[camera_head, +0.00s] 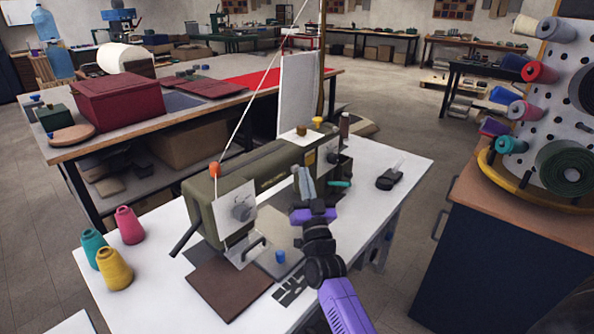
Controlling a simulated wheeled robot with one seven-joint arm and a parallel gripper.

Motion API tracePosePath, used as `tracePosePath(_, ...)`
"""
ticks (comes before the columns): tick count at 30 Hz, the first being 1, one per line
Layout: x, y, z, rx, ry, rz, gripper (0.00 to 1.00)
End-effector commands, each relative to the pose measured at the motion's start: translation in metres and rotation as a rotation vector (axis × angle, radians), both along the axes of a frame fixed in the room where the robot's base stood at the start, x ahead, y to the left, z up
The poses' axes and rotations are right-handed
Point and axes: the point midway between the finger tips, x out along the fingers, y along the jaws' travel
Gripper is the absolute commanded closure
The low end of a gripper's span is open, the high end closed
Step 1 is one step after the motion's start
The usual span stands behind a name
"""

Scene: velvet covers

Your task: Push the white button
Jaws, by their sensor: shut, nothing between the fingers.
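An olive-green sewing machine (262,182) stands on a white table (405,205). My gripper (304,172), with grey-blue fingers and a purple body, is shut and empty in front of the machine's right part. The fingers point up and away, and cover part of the machine's front. I cannot tell whether they touch it. I cannot make out a distinct white button; it may be hidden behind my fingers or too small to see. A pale panel (327,152) shows on the machine just right of my fingers.
Pink (130,225), teal (94,248) and yellow (114,268) thread cones stand at the table's left. A brown sheet (228,285) lies in front of the machine. A black tool (390,178) lies at the right. A pegboard with spools (575,85) stands further right.

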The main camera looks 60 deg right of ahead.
Motion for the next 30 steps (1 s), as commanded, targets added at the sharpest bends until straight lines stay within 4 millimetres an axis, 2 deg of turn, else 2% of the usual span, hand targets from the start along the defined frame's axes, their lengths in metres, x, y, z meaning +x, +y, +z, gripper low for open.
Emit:
tracePosePath(14, -0.009, 0.002, 0.0, -0.002, 0.001, -0.001, 1.0)
tracePosePath(30, -0.055, 0.013, -0.001, -0.001, 0.0, -0.001, 1.0)
